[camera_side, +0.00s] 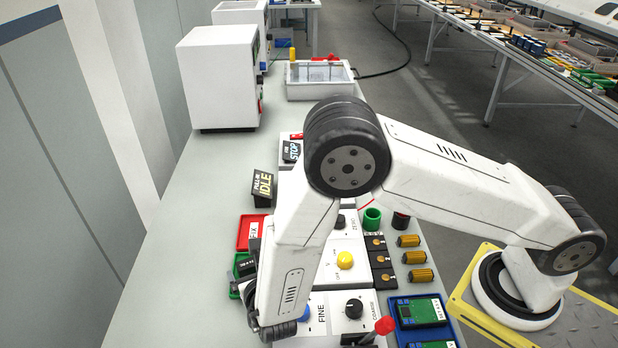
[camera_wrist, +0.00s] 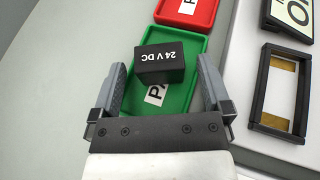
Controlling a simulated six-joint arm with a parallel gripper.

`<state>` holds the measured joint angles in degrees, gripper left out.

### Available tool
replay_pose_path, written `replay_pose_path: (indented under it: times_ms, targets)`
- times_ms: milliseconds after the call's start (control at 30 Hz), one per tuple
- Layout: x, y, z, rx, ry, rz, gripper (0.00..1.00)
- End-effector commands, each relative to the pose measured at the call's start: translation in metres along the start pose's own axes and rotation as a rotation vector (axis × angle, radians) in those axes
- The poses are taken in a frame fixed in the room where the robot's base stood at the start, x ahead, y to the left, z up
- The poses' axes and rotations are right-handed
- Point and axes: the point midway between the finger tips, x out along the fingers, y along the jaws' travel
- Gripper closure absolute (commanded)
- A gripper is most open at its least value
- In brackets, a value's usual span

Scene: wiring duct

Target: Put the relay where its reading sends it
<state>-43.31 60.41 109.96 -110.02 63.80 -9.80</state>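The relay is a small black block marked "24 V DC" (camera_wrist: 160,63). In the wrist view it sits at the green tray (camera_wrist: 190,92), over part of the tray's white label, of which only "P" and a bit more show. My gripper (camera_wrist: 163,75) is open, with one finger on each side of the relay and gaps between. In the side view the relay (camera_side: 246,266) shows small beside my gripper's dark fingers, at the green tray (camera_side: 234,291).
The white panel with knobs, such as the yellow one (camera_side: 345,260), lies to the right. A blue tray with green boards (camera_side: 420,312) is at the front. The bench left of the trays is clear.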

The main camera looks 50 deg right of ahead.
Motion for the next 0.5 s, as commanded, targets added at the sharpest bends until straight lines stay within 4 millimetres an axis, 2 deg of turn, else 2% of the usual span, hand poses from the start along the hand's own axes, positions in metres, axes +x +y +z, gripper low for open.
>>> replay_pose_path:
  times_ms: [300, 500]
  targets:
    - [-0.002, 0.000, 0.003, 0.000, 0.000, 0.001, 0.01]
    - [-0.021, 0.001, 0.003, -0.001, 0.000, 0.004, 0.01]
